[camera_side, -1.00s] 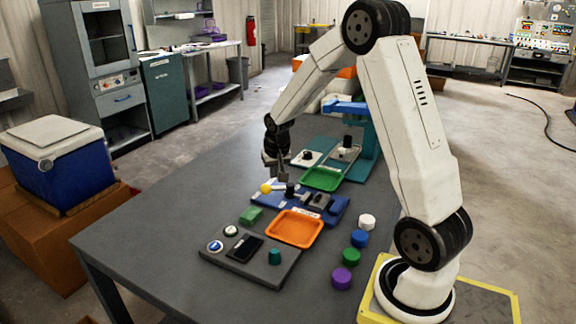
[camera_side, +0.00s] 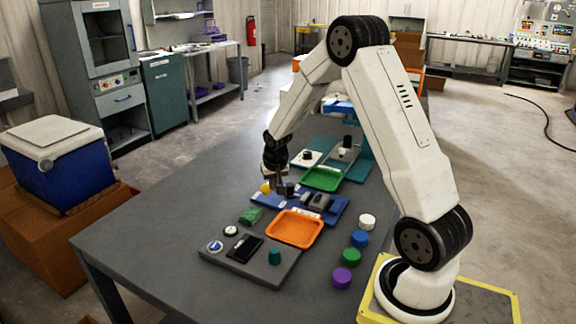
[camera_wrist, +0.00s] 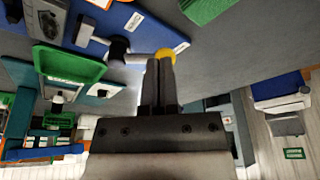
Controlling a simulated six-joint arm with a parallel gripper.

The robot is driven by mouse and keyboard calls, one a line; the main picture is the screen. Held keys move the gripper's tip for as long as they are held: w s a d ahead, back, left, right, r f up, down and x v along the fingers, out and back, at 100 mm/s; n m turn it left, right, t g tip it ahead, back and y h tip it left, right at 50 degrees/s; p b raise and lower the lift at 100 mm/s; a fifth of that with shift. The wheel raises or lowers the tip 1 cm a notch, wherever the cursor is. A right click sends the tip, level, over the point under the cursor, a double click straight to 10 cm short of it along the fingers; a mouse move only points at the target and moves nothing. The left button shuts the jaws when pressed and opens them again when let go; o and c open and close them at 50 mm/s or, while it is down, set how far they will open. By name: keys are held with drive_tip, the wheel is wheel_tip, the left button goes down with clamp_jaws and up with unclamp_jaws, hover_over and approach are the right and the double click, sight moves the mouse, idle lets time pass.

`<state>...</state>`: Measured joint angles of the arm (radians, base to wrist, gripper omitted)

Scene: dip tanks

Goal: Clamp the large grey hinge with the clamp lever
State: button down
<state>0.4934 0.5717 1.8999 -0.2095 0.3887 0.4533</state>
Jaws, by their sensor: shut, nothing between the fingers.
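The clamp lever shows in the wrist view as a light bar with a yellow knob (camera_wrist: 166,55) and a dark pivot (camera_wrist: 118,48). It lies low and sideways over the blue base plate (camera_side: 338,206); its knob (camera_side: 265,188) sticks out past the plate's left end in the side view. A grey part, apparently the large hinge (camera_side: 317,201), sits on the plate right of the pivot; it also shows in the wrist view (camera_wrist: 46,18). I cannot tell whether the clamp presses on it. My gripper (camera_wrist: 160,64) is shut and empty, its fingertips beside the knob; contact is unclear.
An orange tray (camera_side: 294,229) stands in front of the plate and a green tray (camera_side: 322,179) behind it. A button panel (camera_side: 246,247) lies at the front left. Several coloured round pieces, including a purple one (camera_side: 341,278), stand at the right. The table's left side is clear.

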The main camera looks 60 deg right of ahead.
drive_tip(key=x, duration=0.5)
drive_tip(key=shift+w+d+f, duration=0.2)
drive_tip(key=shift+w+d, duration=0.15)
drive_tip(key=shift+w+d+f, duration=0.15)
drive_tip(key=shift+w+d, duration=0.35)
drive_tip(key=shift+w, duration=0.05)
drive_tip(key=shift+w+d+f, duration=0.15)
drive_tip(key=shift+w+d, duration=0.4)
drive_tip(key=shift+w, duration=0.05)
